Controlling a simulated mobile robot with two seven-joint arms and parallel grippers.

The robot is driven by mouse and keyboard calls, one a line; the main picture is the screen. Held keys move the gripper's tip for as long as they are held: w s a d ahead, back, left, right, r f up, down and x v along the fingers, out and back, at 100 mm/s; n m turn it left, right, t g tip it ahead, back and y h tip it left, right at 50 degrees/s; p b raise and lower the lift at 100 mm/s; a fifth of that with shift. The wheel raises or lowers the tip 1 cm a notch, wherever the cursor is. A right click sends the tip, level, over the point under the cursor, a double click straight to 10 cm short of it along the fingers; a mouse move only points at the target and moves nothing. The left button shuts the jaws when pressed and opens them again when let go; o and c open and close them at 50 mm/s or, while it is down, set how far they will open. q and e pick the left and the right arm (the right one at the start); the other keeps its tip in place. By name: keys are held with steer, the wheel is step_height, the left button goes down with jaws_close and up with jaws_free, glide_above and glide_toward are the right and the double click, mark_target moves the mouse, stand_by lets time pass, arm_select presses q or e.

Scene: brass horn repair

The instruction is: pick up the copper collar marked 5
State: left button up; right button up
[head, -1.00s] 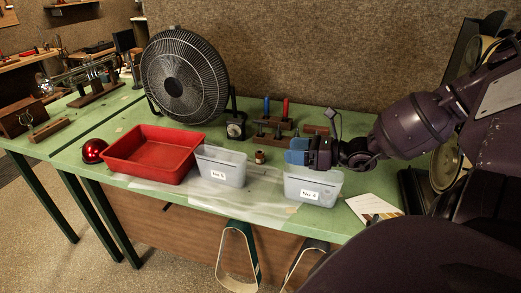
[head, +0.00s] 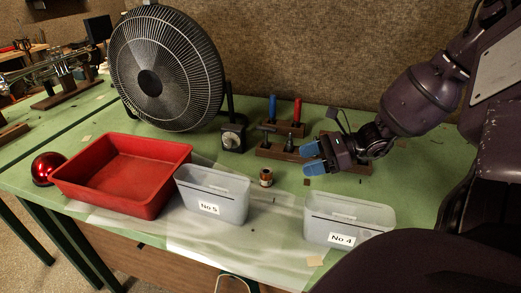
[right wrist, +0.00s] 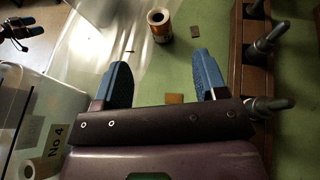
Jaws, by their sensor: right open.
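The copper collar (head: 266,177) is a small upright ring-shaped piece with a pale label, standing on the green bench right of the No 5 bin. Its mark is too small to read. My right gripper (head: 312,158) is open and empty, to the right of the collar, its blue fingers pointing left toward it. In the right wrist view the collar (right wrist: 160,25) stands beyond the gap between the open fingers (right wrist: 160,62), apart from them. A dark shape with blue tips at that view's upper left looks like my left gripper (right wrist: 22,32); its opening is unclear.
Grey bins No 5 (head: 212,196) and No 4 (head: 346,220) stand along the front. A large fan (head: 166,68) and wooden tool rack (head: 283,152) stand behind.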

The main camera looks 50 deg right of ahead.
mark_target(270, 170)
steer(key=shift+w+a+f, duration=0.15)
steer(key=shift+f, duration=0.2)
steer(key=b+x, duration=0.2)
steer(key=x, duration=0.2)
steer(key=shift+a, duration=0.2)
steer(key=shift+w+a+f, duration=0.1)
steer(key=shift+w+a, duration=0.15)
steer(key=shift+w, duration=0.05)
steer(key=b+x, duration=0.1)
steer(key=x, duration=0.3)
steer(key=shift+f+b, duration=0.15)
steer(key=shift+b, duration=0.25)
steer(key=shift+w+a, duration=0.3)
steer(key=shift+w, duration=0.1)
arm_select(q)
steer(key=f, duration=0.3)
steer(key=shift+s+f, duration=0.2)
steer(key=shift+f, duration=0.15)
arm_select(e)
steer(key=shift+c, duration=0.5)
arm_select(q)
steer(key=shift+s+a+g, duration=0.1)
steer(key=shift+s+g, duration=0.05)
steer(key=shift+g, duration=0.15)
arm_select(e)
steer(key=c, duration=1)
